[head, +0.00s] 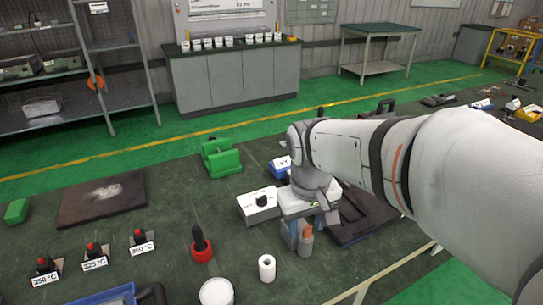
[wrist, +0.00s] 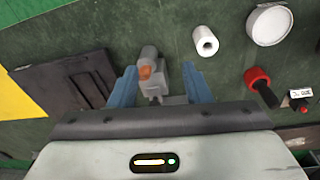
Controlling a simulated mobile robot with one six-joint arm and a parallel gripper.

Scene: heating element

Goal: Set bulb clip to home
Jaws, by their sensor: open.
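My gripper (head: 296,232) points down over the dark green bench top, its blue fingers apart. In the wrist view the open fingers (wrist: 160,84) stand on either side of a small grey piece with an orange tip (wrist: 150,72). A gap shows on both sides of it. The same grey and orange piece (head: 306,240) stands upright beside the fingers in the head view. I cannot tell for sure whether it is the bulb clip. No marked home place can be made out.
A white roll (head: 267,268), a white round tub (head: 216,292) and a red-based black-handled tool (head: 201,247) stand to the left. A white box with a black knob (head: 259,205) is close behind the gripper. A dark flat plate (wrist: 68,82) lies beside it.

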